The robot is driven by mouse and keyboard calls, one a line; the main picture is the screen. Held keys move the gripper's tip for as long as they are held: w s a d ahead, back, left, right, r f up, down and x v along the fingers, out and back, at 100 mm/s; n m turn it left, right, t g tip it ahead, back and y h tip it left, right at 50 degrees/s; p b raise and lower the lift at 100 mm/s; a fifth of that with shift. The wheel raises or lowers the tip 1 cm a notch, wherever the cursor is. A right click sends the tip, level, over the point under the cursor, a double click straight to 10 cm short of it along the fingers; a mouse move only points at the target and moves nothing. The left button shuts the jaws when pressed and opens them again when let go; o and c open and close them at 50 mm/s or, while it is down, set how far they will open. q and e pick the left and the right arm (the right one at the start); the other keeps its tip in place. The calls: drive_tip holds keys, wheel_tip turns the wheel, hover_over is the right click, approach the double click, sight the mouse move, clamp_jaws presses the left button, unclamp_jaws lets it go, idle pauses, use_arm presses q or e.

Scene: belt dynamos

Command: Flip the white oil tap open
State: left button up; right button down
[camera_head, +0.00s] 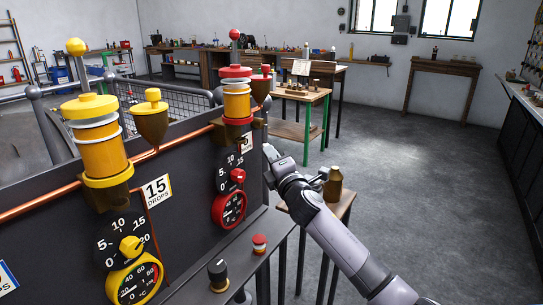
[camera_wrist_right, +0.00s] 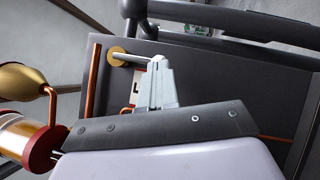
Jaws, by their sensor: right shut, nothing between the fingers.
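In the right wrist view a brass disc (camera_wrist_right: 115,56) sits on the dark panel, with a pale rod-like lever (camera_wrist_right: 132,58) sticking out to the right; this looks like the white oil tap. My right gripper (camera_wrist_right: 158,66) is shut and empty, its tips at the lever's outer end; I cannot tell whether they touch. In the head view my right gripper (camera_head: 269,152) is at the right end of the panel, and I cannot make out the tap there. My left gripper is not in view.
The dark panel (camera_head: 187,215) carries a yellow oiler (camera_head: 98,145), a red-capped oiler (camera_head: 236,102), dials and copper pipes. A red button (camera_head: 259,244) and black knob (camera_head: 218,274) stand on its ledge. A brown bottle (camera_head: 333,186) stands on a small wooden table close to my right arm.

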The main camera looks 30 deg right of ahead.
use_arm(q)
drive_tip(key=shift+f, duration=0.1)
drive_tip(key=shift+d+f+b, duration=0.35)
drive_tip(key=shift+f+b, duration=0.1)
drive_tip(key=shift+b, duration=0.4)
use_arm(e)
drive_tip(key=shift+w+d+f+n, duration=0.1)
drive_tip(key=shift+d+n, duration=0.15)
drive_tip(key=shift+n, duration=0.05)
